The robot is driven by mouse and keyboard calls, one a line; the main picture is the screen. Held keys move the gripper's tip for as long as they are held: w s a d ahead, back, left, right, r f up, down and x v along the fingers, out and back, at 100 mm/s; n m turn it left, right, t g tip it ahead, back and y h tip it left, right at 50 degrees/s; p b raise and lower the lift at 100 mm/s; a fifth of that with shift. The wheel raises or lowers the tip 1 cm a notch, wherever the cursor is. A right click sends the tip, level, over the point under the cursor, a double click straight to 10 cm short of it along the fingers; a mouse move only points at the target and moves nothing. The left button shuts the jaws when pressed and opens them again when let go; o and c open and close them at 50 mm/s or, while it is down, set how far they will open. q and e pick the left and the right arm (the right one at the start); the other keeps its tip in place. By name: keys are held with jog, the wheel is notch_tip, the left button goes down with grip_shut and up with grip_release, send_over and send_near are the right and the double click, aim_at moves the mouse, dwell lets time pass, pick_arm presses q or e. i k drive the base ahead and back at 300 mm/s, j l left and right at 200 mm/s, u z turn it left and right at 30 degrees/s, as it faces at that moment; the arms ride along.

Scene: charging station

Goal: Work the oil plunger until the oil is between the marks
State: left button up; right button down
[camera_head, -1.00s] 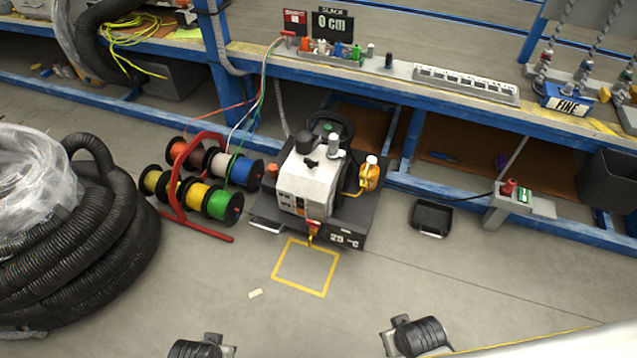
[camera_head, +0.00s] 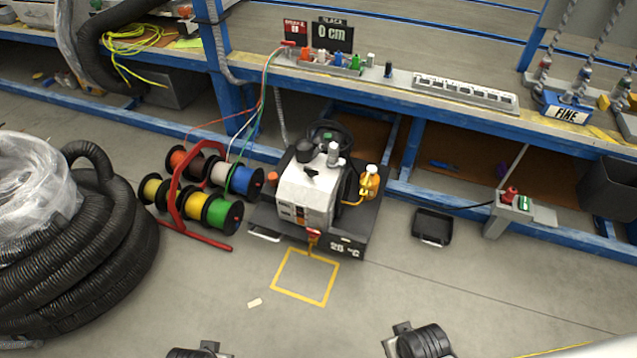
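A white machine (camera_head: 304,190) stands on a dark base marked 25 °C (camera_head: 345,248), in front of the workbench. On its right side is a small amber oil container (camera_head: 368,186) with a pale cap (camera_head: 371,169). I cannot tell which part is the plunger. The oil level and its marks are too small to read. A grey knob (camera_head: 333,153) and a black cap (camera_head: 305,149) sit on top of the machine. Dark parts of my arms show at the bottom edge, well short of the machine. No gripper fingers show.
A red rack of coloured cable spools (camera_head: 182,205) stands left of the machine. Thick black hose (camera_head: 75,262) is coiled at far left. A black tray (camera_head: 432,227) lies to the right. A yellow floor square (camera_head: 305,277) and open floor lie in front.

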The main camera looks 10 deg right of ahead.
aim_at(372, 169)
jog(key=i+j+z, duration=0.15)
jog(key=i, duration=0.35)
jog(key=i+j+z, duration=0.1)
jog(key=i+j, duration=0.2)
jog(key=i, duration=0.15)
jog(key=i+j+z, duration=0.15)
jog(key=i+j, duration=0.15)
jog(key=i, duration=0.15)
